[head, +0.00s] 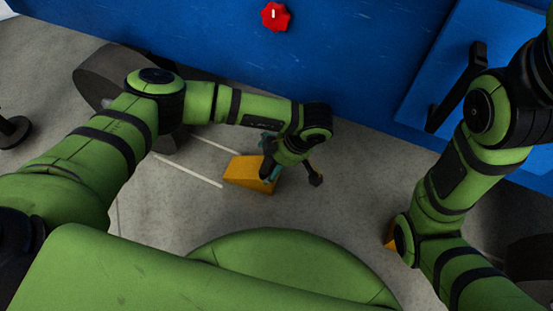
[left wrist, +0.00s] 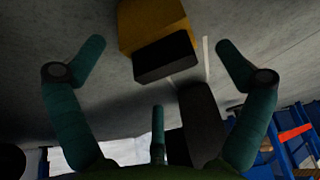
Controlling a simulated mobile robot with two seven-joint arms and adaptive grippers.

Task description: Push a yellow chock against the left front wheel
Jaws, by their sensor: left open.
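A yellow wedge chock (head: 243,172) lies on the grey floor in the middle of the head view. A dark wheel (head: 92,78) stands to its left beneath the blue panel, partly hidden by my left arm. My left gripper (head: 291,173) is low over the chock's right end and partly covers it. In the left wrist view my left gripper (left wrist: 160,44) is open, its teal fingers spread wide. The chock (left wrist: 148,22) shows there between and beyond the fingertips, with a black block face (left wrist: 165,57). Contact cannot be told. My right gripper is not in view.
A blue panel (head: 350,70) with a red knob (head: 275,16) spans the back. A dark handle (head: 458,85) is at right. Another yellow object (head: 389,236) shows partly behind my right arm. Pale lines (head: 188,170) mark the floor left of the chock.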

